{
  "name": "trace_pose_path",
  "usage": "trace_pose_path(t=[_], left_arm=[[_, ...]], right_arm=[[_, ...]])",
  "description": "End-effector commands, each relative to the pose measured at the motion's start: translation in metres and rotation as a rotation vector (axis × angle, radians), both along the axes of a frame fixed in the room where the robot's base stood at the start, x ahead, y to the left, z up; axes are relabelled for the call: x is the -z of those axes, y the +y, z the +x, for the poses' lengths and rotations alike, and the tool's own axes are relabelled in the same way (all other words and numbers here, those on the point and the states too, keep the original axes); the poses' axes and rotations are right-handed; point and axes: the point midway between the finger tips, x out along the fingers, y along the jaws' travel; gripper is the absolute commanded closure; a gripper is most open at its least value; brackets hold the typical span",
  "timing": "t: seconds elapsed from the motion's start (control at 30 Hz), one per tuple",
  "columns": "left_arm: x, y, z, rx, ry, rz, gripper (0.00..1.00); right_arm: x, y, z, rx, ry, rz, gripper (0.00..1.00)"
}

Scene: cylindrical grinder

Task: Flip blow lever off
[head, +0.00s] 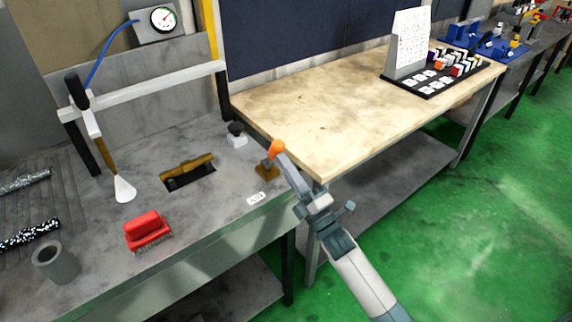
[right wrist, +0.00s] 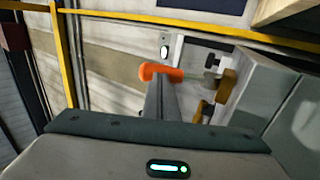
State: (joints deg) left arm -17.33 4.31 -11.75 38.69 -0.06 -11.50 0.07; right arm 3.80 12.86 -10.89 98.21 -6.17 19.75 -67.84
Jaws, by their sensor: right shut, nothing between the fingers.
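The blow lever has an orange knob (head: 276,147) and a brass-coloured base (head: 267,170) at the right end of the grey machine table. In the right wrist view, the orange handle (right wrist: 160,72) lies sideways across my fingertips, and a thin shaft runs right from it to the brass body (right wrist: 226,92). My right gripper (head: 283,160) is shut and empty, with its tips right at the knob. In the right wrist view the fingers (right wrist: 160,88) partly overlap the handle. I cannot tell whether they touch it. My left gripper is out of view.
A black knob on a white block (head: 237,136) stands just left of the lever. A red brush (head: 147,229), a grey cup (head: 55,262) and a slot with a brass bar (head: 188,170) are further left. A wooden bench (head: 330,110) adjoins on the right.

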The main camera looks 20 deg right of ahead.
Motion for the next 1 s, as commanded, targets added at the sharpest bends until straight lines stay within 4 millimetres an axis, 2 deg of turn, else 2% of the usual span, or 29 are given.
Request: trace_pose_path(t=[0.03,0.1,0.27,0.5,1.0], left_arm=[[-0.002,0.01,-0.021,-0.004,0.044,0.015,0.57],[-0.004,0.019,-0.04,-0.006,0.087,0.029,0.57],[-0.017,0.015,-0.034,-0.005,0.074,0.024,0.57],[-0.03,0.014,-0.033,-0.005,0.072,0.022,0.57],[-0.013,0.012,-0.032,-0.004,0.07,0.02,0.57]], right_arm=[[-0.006,0.0,0.001,0.0,0.011,-0.005,1.0],[-0.008,0.001,0.002,0.0,0.032,-0.015,1.0],[-0.015,0.002,0.006,-0.001,0.095,-0.038,1.0],[-0.025,0.007,0.018,0.0,0.091,-0.034,1.0],[-0.044,0.022,0.061,0.0,0.089,-0.035,1.0]])
